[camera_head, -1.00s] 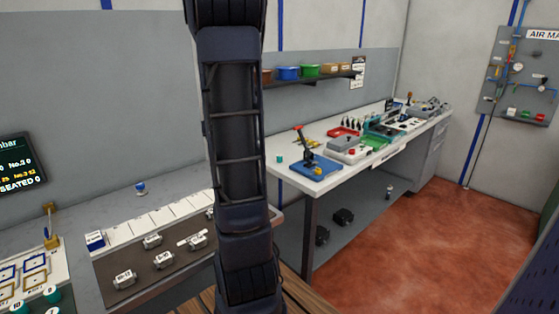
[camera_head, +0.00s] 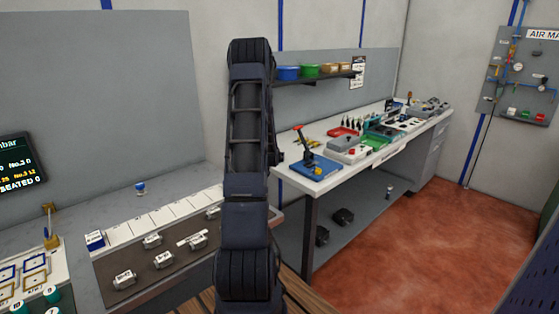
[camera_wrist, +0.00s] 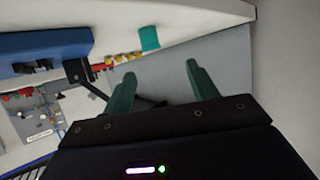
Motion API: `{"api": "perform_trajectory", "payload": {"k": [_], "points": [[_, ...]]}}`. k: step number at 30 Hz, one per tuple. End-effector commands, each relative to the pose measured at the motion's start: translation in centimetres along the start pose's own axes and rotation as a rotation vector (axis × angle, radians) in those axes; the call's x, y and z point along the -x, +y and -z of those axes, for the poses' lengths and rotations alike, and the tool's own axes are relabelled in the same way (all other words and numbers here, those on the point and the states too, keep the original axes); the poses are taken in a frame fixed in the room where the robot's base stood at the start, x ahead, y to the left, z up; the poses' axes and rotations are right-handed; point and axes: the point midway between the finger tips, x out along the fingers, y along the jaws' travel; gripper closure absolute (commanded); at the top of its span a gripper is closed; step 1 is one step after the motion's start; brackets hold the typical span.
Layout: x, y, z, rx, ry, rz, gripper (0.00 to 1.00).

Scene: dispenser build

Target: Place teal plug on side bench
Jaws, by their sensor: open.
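The teal plug (camera_wrist: 149,38) shows in the wrist view, by the edge of a white surface and apart from my fingers. In the head view my arm hides it. My gripper (camera_wrist: 161,69) is open, with two green fingers spread and nothing between them. The plug is beyond the fingertips in the picture. The side bench (camera_head: 290,176) has a white top and stands right of my arm in the head view. My gripper itself is hidden behind my arm in that view.
A blue-based lever press (camera_head: 316,167) stands at the near end of the side bench; its blue base (camera_wrist: 45,48) is left of the plug in the wrist view. Red and green trays (camera_head: 375,143) lie farther along. A shelf with bins (camera_head: 310,71) hangs above.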

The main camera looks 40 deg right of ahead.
Motion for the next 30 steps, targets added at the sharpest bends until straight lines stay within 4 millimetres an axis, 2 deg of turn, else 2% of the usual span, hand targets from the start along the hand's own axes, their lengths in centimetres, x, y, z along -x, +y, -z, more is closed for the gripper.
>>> {"api": "perform_trajectory", "payload": {"k": [3,6,15,23,30], "points": [[-1.1,1.5,-1.0,-0.005,0.017,-0.018,0.42],[-1.7,2.0,-1.3,-0.006,0.024,-0.023,0.42],[-5.6,2.1,-1.2,-0.007,0.026,-0.024,0.42],[-7.3,2.0,-1.2,-0.007,0.025,-0.023,0.42],[-10.3,1.6,-1.5,-0.006,0.025,-0.023,0.42]]}}
